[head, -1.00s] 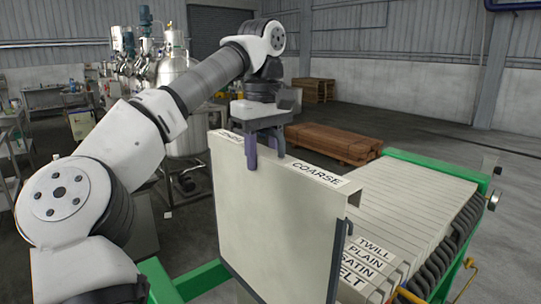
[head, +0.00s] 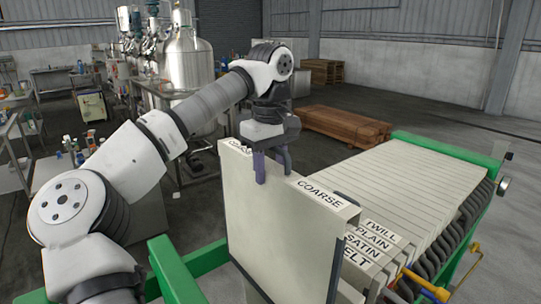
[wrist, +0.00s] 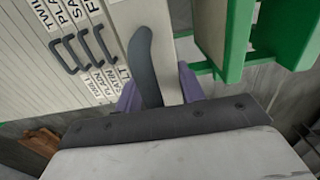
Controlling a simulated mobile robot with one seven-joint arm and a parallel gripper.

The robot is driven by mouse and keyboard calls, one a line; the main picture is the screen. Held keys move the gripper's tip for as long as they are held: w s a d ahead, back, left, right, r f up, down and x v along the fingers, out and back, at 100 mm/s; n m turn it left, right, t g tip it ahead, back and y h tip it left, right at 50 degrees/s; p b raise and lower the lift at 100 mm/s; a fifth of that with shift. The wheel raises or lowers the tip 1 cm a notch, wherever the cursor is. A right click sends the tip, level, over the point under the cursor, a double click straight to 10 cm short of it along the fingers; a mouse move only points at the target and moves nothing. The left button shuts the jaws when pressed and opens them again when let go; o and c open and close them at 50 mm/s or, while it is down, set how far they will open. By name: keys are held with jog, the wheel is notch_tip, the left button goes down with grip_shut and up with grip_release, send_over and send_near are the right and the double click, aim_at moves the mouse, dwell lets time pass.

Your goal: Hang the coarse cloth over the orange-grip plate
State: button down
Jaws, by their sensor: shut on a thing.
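The coarse cloth (head: 285,225) is a large cream sheet with a COARSE label on its folded top edge and a dark strip down its right side. My gripper (head: 272,168) is shut on that top edge, and the cloth hangs upright at the near end of the rack. In the wrist view the purple fingers of my gripper (wrist: 158,92) straddle a pale edge. An orange grip (head: 428,285) sticks out low at the rack's near right side. The plate it belongs to is mostly hidden, and I cannot tell whether the cloth touches it.
A green rack (head: 450,150) holds a row of cream plates (head: 400,185), the near ones labelled TWILL, PLAIN, SATIN and partly hidden ELT. A yellow lever (head: 474,258) juts from its right side. Stacked timber (head: 345,125) and a steel tank (head: 190,50) stand behind.

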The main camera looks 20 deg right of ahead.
aim_at(270, 193)
jog(key=shift+f, duration=3.05)
notch_tip(270, 193, down, 2)
jog(key=shift+f+b, duration=0.2)
jog(key=shift+b, duration=0.3)
notch_tip(270, 193, down, 10)
jog(key=b, duration=0.8)
jog(key=shift+w+d+r+p, duration=0.1)
jog(key=shift+w+d+p, duration=0.25)
jog(key=shift+d+p, duration=0.4)
jog(key=shift+w+d+r+p, duration=0.15)
jog(key=shift+w+d+p, duration=0.25)
jog(key=shift+d, duration=0.6)
jog(key=shift+w+d+r+p, duration=0.1)
jog(key=shift+w+d+p, duration=0.2)
jog(key=shift+d+p, duration=0.45)
jog(key=shift+f+b, duration=1.35)
jog(key=shift+f, duration=0.95)
jog(key=c, duration=0.8)
grip_release()
